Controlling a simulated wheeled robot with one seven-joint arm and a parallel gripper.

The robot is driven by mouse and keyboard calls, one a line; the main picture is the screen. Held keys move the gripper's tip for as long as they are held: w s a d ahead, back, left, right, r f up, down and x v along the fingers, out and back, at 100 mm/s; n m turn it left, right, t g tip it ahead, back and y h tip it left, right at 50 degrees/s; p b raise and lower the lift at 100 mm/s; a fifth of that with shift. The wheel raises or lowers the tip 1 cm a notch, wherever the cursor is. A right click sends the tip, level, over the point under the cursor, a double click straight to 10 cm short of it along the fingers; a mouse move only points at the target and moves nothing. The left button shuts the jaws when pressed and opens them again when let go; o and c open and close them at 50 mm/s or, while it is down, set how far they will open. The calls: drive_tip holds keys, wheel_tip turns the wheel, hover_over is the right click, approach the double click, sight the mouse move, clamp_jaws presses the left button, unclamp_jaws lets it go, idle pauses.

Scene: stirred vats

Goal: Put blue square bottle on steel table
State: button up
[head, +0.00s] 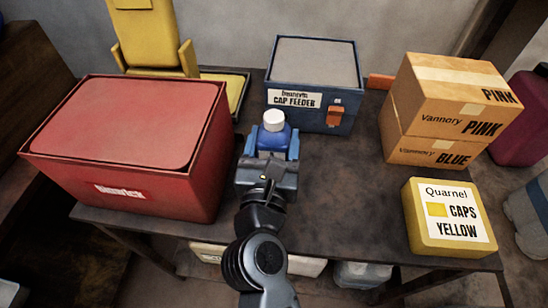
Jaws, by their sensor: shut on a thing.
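A blue bottle with a white cap (273,133) is upright between the fingers of my gripper (272,147), near the middle of the head view. My gripper is shut on the bottle's sides. Its lower part is hidden by the gripper, so I cannot tell whether it touches the surface. The dark steel table (345,200) lies beneath and around the gripper, with bare surface to the right.
A large red box (130,130) stands at left. Behind are a yellow holder (155,40) and the blue cap feeder (312,75). Cardboard boxes (450,100) and a yellow caps box (447,215) stand at right. The table's middle right is clear.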

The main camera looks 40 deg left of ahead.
sight(274, 155)
drive_tip(key=shift+f+b, duration=0.95)
drive_tip(key=shift+f, duration=1)
drive_tip(key=shift+f, duration=0.2)
drive_tip(key=o, duration=1.3)
drive_tip(key=shift+o, duration=0.2)
drive_tip(key=shift+r, duration=0.2)
drive_tip(key=v, duration=1.2)
drive_tip(key=shift+s, duration=0.1)
